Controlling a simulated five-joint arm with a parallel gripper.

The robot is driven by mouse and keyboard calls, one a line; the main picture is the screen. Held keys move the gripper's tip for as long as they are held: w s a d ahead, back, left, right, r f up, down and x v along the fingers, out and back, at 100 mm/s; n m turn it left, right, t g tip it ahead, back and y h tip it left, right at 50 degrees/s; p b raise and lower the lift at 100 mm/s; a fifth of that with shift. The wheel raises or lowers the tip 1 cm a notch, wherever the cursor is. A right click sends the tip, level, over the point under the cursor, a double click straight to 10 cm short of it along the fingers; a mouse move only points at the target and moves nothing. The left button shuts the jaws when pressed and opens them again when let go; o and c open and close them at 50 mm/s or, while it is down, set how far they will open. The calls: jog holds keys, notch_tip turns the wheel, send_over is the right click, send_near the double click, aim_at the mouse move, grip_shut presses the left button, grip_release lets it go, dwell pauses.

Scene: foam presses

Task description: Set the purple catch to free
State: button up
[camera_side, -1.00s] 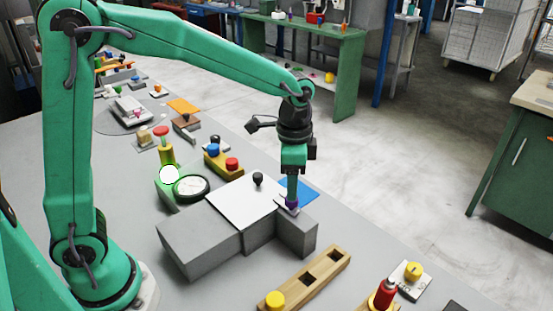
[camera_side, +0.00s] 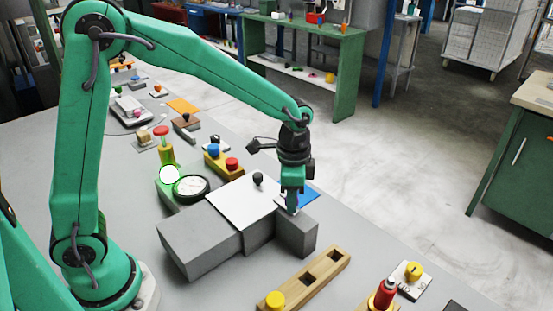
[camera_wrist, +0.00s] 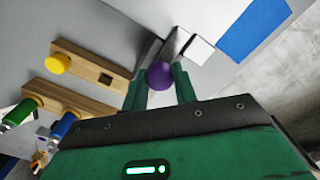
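The purple catch knob (camera_wrist: 160,75) is a small ball, seen in the wrist view between the two fingers of my gripper (camera_wrist: 161,72). It sits at the end of the grey block (camera_side: 295,235), by a white plate (camera_wrist: 199,49). The fingers stand apart, one on each side of the ball. I cannot tell whether they touch it. In the side view my gripper (camera_side: 291,208) points straight down at the block, and its fingers hide the knob there.
A pale plate with a black knob (camera_side: 258,179) lies on the block. A blue pad (camera_side: 311,196) is just behind the gripper. A wooden rail with a yellow knob (camera_side: 275,300), a red-topped control (camera_side: 385,292), a gauge (camera_side: 192,188) and a red-and-blue button box (camera_side: 222,164) stand around.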

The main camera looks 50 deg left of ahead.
grip_shut()
jog(key=shift+d, duration=1.85)
jog(key=o, duration=0.9)
grip_release()
jog(key=shift+r, duration=0.2)
notch_tip(320, 180, up, 8)
jog(key=shift+f, duration=0.25)
